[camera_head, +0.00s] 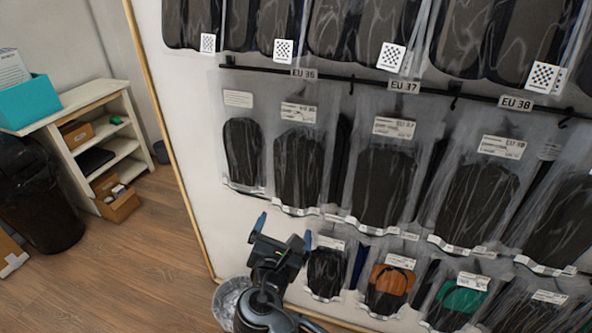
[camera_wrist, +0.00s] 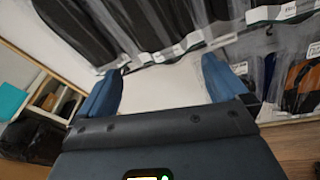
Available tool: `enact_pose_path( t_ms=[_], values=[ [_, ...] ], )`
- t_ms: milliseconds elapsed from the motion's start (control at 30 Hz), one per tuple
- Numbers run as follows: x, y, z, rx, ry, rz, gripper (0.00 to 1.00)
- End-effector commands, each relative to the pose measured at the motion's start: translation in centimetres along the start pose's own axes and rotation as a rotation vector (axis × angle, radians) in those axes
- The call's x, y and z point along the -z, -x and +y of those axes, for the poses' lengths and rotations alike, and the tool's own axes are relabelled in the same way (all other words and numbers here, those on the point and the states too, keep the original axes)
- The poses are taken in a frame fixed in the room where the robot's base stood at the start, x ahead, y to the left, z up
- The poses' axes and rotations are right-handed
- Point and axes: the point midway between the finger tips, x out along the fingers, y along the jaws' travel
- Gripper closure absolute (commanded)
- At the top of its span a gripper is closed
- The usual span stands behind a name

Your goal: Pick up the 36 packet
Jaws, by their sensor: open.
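Clear packets of dark insoles hang on a white wall panel below a black rail with size labels. The EU 36 label (camera_head: 304,74) is at the left of the rail. A packet (camera_head: 298,165) with dark insoles hangs below it, and another packet (camera_head: 243,150) hangs to its left. The print on their tags is too small to read surely. My gripper (camera_head: 286,228) is open and empty, just below these packets and in front of the panel. In the wrist view its blue fingers (camera_wrist: 158,88) stand apart, with bare panel between them and packet bottoms above.
EU 37 (camera_head: 404,87) and EU 38 (camera_head: 516,103) labels follow to the right. A lower row holds an orange-topped packet (camera_head: 389,287) and a green one (camera_head: 461,298), close right of my gripper. A white shelf (camera_head: 121,153) and dark bin (camera_head: 38,200) stand left. Floor between is free.

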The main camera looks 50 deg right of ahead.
Motion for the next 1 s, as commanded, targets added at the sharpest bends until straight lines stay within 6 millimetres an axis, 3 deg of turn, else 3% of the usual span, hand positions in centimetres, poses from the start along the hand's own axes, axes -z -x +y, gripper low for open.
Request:
enact_pose_path(
  t_ms=[33, 100, 300, 1000],
  values=[
    [-2.0, -0.7, 1.6, 0.029, 0.046, -0.059, 0.0],
    [-3.8, -1.2, 2.8, 0.071, 0.107, -0.124, 0.0],
    [-6.7, -1.8, 4.4, 0.142, 0.192, -0.218, 0.0],
    [-8.2, -9.1, 2.9, 0.148, 0.199, -0.225, 0.0]
  ],
)
